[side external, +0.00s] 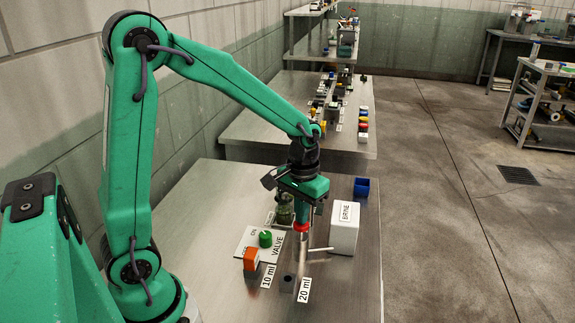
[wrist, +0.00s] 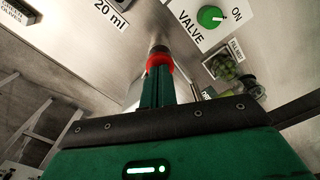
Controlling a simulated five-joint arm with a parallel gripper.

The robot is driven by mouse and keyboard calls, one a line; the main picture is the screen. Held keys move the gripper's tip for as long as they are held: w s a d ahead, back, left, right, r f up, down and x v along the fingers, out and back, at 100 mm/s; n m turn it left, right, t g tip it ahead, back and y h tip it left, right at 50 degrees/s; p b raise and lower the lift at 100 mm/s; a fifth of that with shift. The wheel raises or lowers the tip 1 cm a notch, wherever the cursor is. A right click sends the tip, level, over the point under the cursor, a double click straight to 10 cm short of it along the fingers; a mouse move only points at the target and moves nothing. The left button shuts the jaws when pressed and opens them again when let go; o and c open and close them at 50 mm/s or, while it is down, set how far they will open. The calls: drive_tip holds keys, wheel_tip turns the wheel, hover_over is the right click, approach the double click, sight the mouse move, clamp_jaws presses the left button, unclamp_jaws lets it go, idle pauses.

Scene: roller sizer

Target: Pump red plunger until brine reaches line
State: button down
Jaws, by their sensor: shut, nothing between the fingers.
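My gripper (side external: 302,217) points down with its fingers closed together, right over the red plunger (side external: 301,227). In the wrist view the closed fingertips (wrist: 159,72) meet the red plunger top (wrist: 160,62); they look in contact, with nothing between them. Below the red top is a pale metallic pump body (side external: 303,248). A white box labelled BRINE (side external: 345,228) stands to its right, with a thin pale rod (side external: 320,249) between them. A jar of green olives (side external: 284,209) stands behind; it also shows in the wrist view (wrist: 222,67). I cannot make out a brine level or line.
A VALVE plate (side external: 245,241) carries a green knob (side external: 265,239), whose mark points toward ON in the wrist view. An orange block (side external: 251,258) and 10 ml (side external: 268,276) and 20 ml (side external: 304,290) labels are near. A blue bin (side external: 361,187) stands behind the brine box. The front right table is clear.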

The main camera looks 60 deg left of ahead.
drive_tip(key=shift+f, duration=1.2)
drive_tip(key=shift+r, duration=1.85)
drive_tip(key=shift+r, duration=2.5)
drive_tip(key=shift+s, duration=0.1)
